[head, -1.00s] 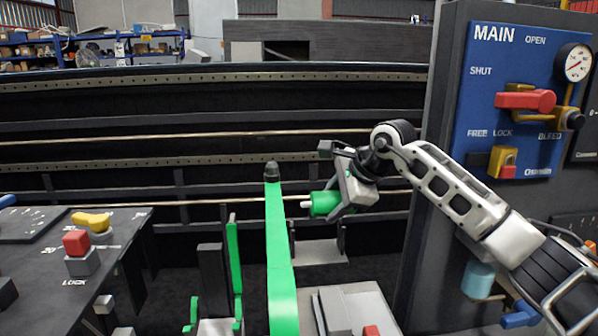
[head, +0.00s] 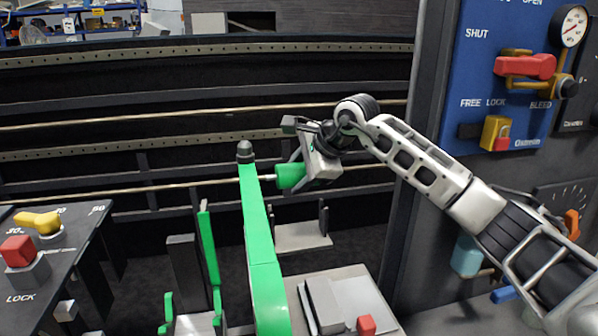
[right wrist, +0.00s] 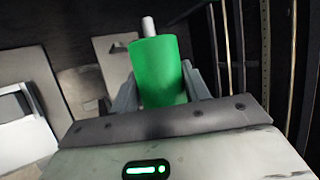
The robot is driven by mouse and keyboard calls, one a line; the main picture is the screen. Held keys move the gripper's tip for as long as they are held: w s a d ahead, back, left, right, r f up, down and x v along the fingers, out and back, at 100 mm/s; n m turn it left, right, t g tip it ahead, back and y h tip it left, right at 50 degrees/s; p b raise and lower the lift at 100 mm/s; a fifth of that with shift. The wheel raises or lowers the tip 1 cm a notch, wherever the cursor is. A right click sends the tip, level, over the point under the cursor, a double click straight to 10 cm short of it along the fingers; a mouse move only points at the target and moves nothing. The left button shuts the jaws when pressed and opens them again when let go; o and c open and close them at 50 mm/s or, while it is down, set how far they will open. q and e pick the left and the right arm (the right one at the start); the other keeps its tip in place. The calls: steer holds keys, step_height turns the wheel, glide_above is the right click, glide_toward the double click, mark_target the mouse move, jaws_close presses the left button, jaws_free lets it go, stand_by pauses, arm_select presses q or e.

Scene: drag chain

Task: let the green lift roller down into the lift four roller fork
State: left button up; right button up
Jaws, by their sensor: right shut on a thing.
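The green lift roller (head: 290,176) is a short green cylinder with a pale axle end. My right gripper (head: 306,172) is shut on it and holds it in the air, just right of a tall green arm. In the right wrist view the roller (right wrist: 160,75) sits between the two grey fingers, its pale pin pointing away. Below the roller in the head view is a pale plate with two dark uprights (head: 303,238), which looks like a roller fork. The roller is clear above it. I cannot read any number on it. My left gripper is not in view.
The tall green arm (head: 258,230) with a dark cap stands close left of the roller. A green bracket (head: 208,250) is further left. A grey block with a red button (head: 350,303) is in front. The blue control panel (head: 500,90) rises at right.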

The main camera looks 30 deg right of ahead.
steer(key=shift+f+b, duration=0.8)
steer(key=shift+f, duration=0.55)
steer(key=shift+f+b, duration=1.95)
steer(key=shift+f, duration=0.9)
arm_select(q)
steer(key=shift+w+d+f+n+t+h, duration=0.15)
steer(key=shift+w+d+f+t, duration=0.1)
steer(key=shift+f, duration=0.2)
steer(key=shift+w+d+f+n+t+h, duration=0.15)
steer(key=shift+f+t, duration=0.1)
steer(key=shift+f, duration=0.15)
arm_select(e)
steer(key=shift+f, duration=0.4)
arm_select(q)
steer(key=shift+b, duration=0.3)
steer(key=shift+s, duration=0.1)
arm_select(e)
steer(key=o, duration=1.2)
